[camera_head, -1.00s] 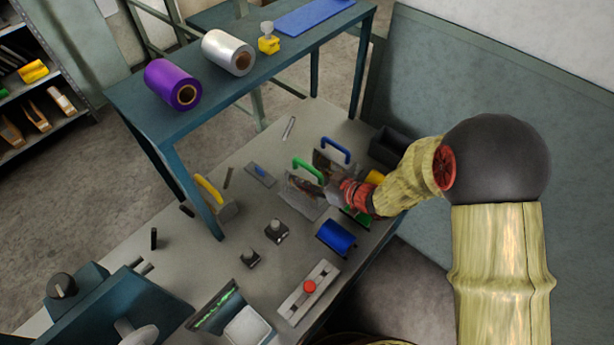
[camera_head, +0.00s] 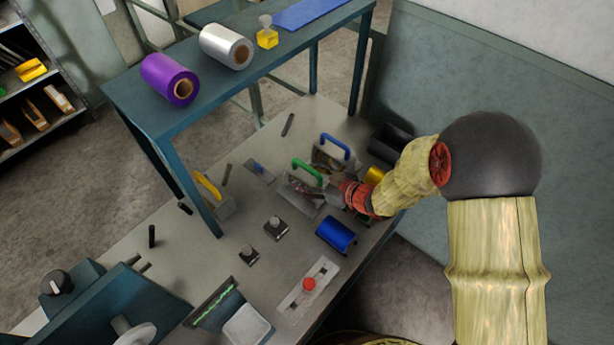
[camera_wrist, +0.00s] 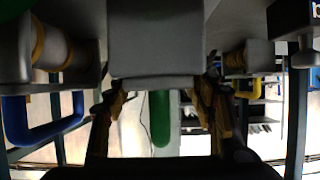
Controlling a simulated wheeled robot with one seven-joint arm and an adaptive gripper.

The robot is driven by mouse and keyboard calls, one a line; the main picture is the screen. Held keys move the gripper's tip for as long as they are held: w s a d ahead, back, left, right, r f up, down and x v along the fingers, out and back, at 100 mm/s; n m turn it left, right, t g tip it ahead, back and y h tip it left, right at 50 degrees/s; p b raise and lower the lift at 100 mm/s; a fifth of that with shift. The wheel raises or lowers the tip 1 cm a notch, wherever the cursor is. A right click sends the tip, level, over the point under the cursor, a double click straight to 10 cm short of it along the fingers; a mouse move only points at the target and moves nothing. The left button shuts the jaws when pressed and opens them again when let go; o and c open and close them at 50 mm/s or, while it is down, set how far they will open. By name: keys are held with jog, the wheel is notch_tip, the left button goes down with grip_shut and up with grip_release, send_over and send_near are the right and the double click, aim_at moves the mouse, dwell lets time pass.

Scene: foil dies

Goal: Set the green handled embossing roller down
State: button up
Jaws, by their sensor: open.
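The green handled embossing roller (camera_head: 307,171) stands upright on the grey bench, its green handle on top. My gripper (camera_head: 325,194) is low beside it, on its right, and partly hides its lower body. In the wrist view, the grey body of the roller (camera_wrist: 155,40) fills the top middle, with the green handle below it. There my gripper's fingers (camera_wrist: 160,110) stand apart on either side of the green handle, with gaps visible on both sides. The gripper is open. Whether the roller's underside rests fully on its place is hidden.
A blue handled tool (camera_head: 335,146) stands close behind, and a yellow handled one (camera_head: 210,192) to the left. A blue roll (camera_head: 336,233) lies in front, with small knobbed blocks (camera_head: 276,230) nearby. A dark bin (camera_head: 390,143) is behind my wrist. A teal shelf (camera_head: 210,85) overhangs the bench's back.

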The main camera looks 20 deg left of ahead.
jog(key=shift+r, duration=0.1)
jog(key=shift+d+r, duration=0.15)
jog(key=p+v, duration=0.4)
jog(key=v, duration=0.7)
jog(key=shift+s+d, duration=0.15)
jog(key=shift+d, duration=0.15)
jog(key=shift+r, duration=0.15)
